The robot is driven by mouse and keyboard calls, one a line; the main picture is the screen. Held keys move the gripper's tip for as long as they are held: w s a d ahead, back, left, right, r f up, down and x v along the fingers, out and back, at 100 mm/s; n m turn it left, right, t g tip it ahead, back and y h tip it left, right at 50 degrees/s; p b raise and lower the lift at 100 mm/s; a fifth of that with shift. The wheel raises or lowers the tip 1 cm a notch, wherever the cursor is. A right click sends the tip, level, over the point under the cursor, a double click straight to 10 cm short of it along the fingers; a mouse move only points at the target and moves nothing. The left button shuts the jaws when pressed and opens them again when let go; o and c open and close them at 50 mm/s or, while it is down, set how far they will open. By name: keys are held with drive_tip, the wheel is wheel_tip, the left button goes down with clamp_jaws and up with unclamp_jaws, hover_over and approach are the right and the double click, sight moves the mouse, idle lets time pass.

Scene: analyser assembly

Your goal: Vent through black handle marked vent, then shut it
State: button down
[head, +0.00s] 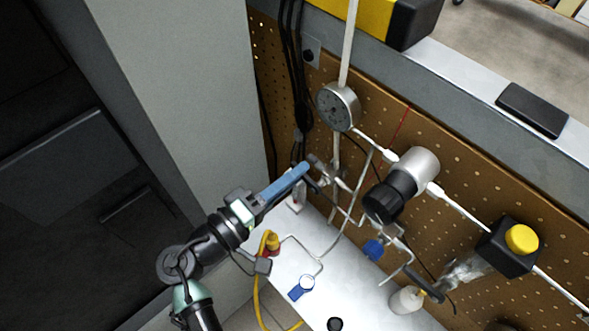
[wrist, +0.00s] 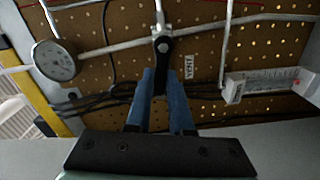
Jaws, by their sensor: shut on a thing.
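My gripper (wrist: 160,84) has its two blue fingers closed around a black lever handle (wrist: 162,50) in the wrist view. The handle hangs from a silver valve fitting (wrist: 161,27) on the pipework. A white label reading VENT (wrist: 188,67) is on the pegboard just right of the handle. In the head view my gripper (head: 303,170) reaches in from the lower left to the same handle (head: 313,182), partly hidden by the fingers. The lower end of the handle is hidden between the fingers.
A round gauge (head: 338,106) sits above the handle. A black-knobbed regulator (head: 395,190), a blue knob (head: 373,249) and another black handle (head: 431,290) lie to the right. Thin tubes run close by the gripper. A grey wall (head: 185,90) stands left.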

drive_tip(key=shift+f+n+p, duration=0.35)
drive_tip(key=shift+n, duration=0.85)
drive_tip(key=shift+a+f, duration=0.1)
drive_tip(key=c, duration=0.8)
unclamp_jaws()
drive_tip(key=b+v, duration=0.3)
drive_tip(key=v, duration=1)
